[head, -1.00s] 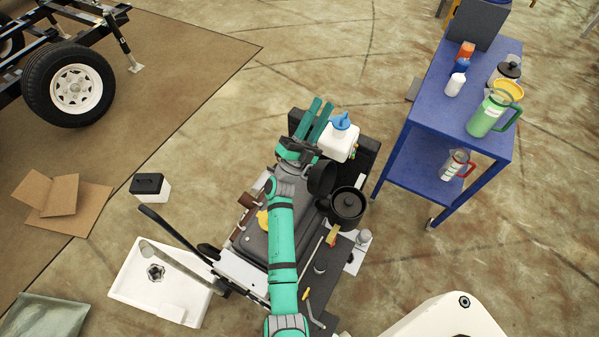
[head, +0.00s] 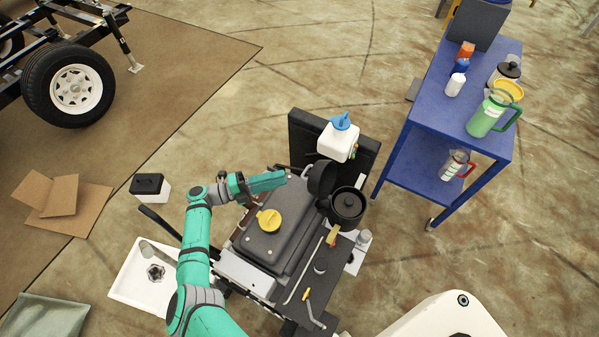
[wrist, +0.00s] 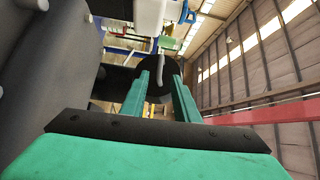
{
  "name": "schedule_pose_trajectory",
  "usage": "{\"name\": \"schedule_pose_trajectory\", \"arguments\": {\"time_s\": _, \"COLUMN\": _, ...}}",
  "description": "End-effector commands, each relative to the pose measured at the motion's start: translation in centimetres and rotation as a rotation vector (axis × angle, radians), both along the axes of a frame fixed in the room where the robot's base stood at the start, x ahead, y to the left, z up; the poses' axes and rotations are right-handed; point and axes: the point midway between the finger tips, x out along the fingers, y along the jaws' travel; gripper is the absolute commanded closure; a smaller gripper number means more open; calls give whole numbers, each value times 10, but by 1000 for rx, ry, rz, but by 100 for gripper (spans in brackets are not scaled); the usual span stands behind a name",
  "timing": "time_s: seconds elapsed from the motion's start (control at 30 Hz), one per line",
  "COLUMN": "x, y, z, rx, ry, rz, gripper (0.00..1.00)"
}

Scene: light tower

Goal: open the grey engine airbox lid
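The engine has a large dark grey top cover (head: 262,238) with a yellow cap (head: 269,220). At its right are a black round canister (head: 348,206) with a knob and a dark round part (head: 322,179) tilted on its side. I cannot tell which of these is the airbox lid. My gripper (head: 284,178) lies near-level over the engine's far end, pointing right toward the tilted round part. In the wrist view, its two teal fingers (wrist: 159,82) are apart. A pale curved handle shows between them, before a dark round shape (wrist: 126,82). Contact cannot be told.
A white bottle with a blue cap (head: 338,140) stands behind the engine by a black panel (head: 302,130). A blue cart (head: 422,105) with jugs is at the right. A white tray (head: 130,282) and a black-topped box (head: 150,187) are at the left.

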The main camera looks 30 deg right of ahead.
Motion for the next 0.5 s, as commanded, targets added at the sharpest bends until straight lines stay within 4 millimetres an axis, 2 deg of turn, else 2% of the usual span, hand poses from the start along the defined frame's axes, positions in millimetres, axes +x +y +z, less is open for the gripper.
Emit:
{"name": "schedule_pose_trajectory", "arguments": {"time_s": 0.03, "x": -4, "y": -11, "z": 0, "rx": -2, "ry": 0, "rz": -4, "gripper": 72}}
{"name": "schedule_pose_trajectory", "arguments": {"time_s": 0.2, "x": -12, "y": -42, "z": 2, "rx": -1, "ry": 0, "rz": -6, "gripper": 72}}
{"name": "schedule_pose_trajectory", "arguments": {"time_s": 0.4, "x": -18, "y": -67, "z": 3, "rx": -1, "ry": 0, "rz": -5, "gripper": 72}}
{"name": "schedule_pose_trajectory", "arguments": {"time_s": 0.5, "x": -19, "y": -73, "z": 3, "rx": 0, "ry": 1, "rz": -3, "gripper": 72}}
